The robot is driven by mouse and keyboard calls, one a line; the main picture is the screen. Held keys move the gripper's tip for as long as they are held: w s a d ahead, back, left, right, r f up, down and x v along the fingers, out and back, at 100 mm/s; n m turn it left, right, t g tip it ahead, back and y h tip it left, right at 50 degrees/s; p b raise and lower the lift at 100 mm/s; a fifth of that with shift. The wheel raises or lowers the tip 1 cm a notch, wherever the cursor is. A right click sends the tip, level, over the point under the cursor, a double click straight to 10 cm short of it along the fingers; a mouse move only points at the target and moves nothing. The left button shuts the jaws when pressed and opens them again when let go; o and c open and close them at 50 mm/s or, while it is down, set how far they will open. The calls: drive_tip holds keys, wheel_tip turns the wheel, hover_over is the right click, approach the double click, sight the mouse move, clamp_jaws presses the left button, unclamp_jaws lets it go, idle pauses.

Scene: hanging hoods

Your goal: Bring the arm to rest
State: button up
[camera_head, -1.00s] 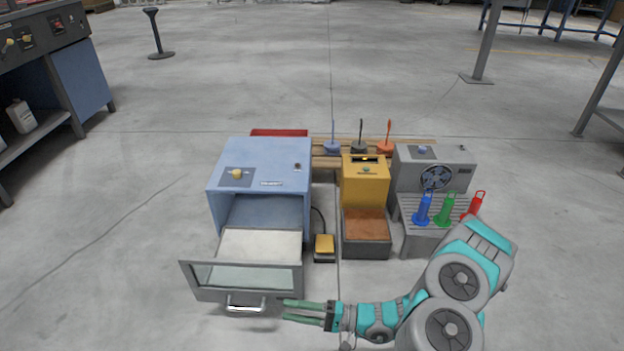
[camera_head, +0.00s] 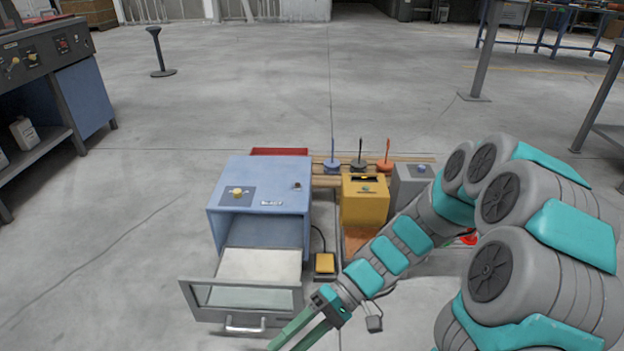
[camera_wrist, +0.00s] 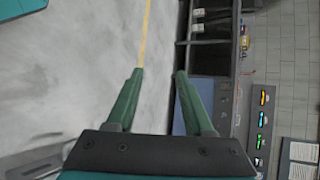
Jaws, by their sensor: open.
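My gripper (camera_head: 297,340) is at the bottom of the head view, beside the lower right of the pulled-out drawer (camera_head: 240,298) of the blue box (camera_head: 262,186). My arm reaches in from the right and slants down to the left. In the wrist view the two green fingers (camera_wrist: 155,90) stand apart with nothing between them. The tips are cut near the lower edge of the head view. I cannot tell how far the fingers are from the drawer handle (camera_head: 245,329).
A yellow box (camera_head: 364,203) and a small yellow pedal (camera_head: 325,263) stand right of the blue box. A red tray (camera_head: 279,151) lies behind. Open floor (camera_head: 90,270) is to the left.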

drive_tip(key=s+d+r+m+t+h, duration=0.1)
drive_tip(key=s+d+r+t+h, duration=0.1)
drive_tip(key=d, duration=0.4)
drive_tip(key=s+d+r+m+t+h, duration=0.2)
drive_tip(key=s+d+r+h, duration=0.1)
drive_tip(key=s+d+h, duration=0.1)
drive_tip(key=s+d+r+m+t+h+p, duration=0.1)
drive_tip(key=s+d+r+t+h, duration=0.1)
drive_tip(key=d, duration=0.7)
drive_tip(key=s+r+h, duration=0.1)
drive_tip(key=s+h, duration=0.1)
drive_tip(key=h, duration=0.1)
drive_tip(key=shift+r, duration=0.3)
